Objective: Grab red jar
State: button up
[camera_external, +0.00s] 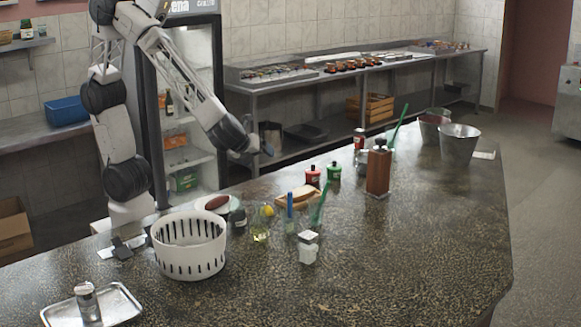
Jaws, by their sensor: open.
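A small red jar (313,178) with a dark cap stands upright on the dark speckled counter, just left of a similar green jar (334,172). My gripper (264,150) is in the air to the left of and higher in the picture than the red jar, apart from it. It is open, and I see nothing between its fingers. The gripper is small in this view, so its fingers are hard to make out.
A wooden board with bread (298,196) lies in front of the jars. Nearby stand a tall wooden mill (378,168), a green-handled brush or utensil (320,203), a white basket (189,246) and metal buckets (459,144). The counter's right front is clear.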

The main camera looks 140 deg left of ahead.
aim_at(309, 172)
jog(key=w+a+f+m+y, duration=0.1)
jog(key=a+f+m, duration=0.1)
jog(key=a, duration=0.2)
jog(key=w+a+f+m+y, duration=0.1)
jog(key=w+a+f+m, duration=0.1)
jog(key=a, duration=0.3)
jog(key=w+a+f+m+y, duration=0.1)
jog(key=w+a+f+m, duration=0.1)
jog(key=a, duration=0.3)
jog(key=shift+w+a+f+m+t+y, duration=0.1)
jog(key=shift+w+f+m+t+y, duration=0.1)
jog(key=shift+f+m, duration=0.2)
jog(key=shift+w+f+m+t+y, duration=0.1)
jog(key=shift+f+m+t, duration=0.15)
jog(key=shift+f, duration=0.25)
jog(key=shift+a, duration=0.1)
jog(key=shift+x, duration=1.2)
jog(key=shift+s+a+f, duration=0.1)
jog(key=shift+a, duration=0.05)
jog(key=shift+x, duration=2.4)
jog(key=shift+f, duration=0.15)
jog(key=c, duration=1.5)
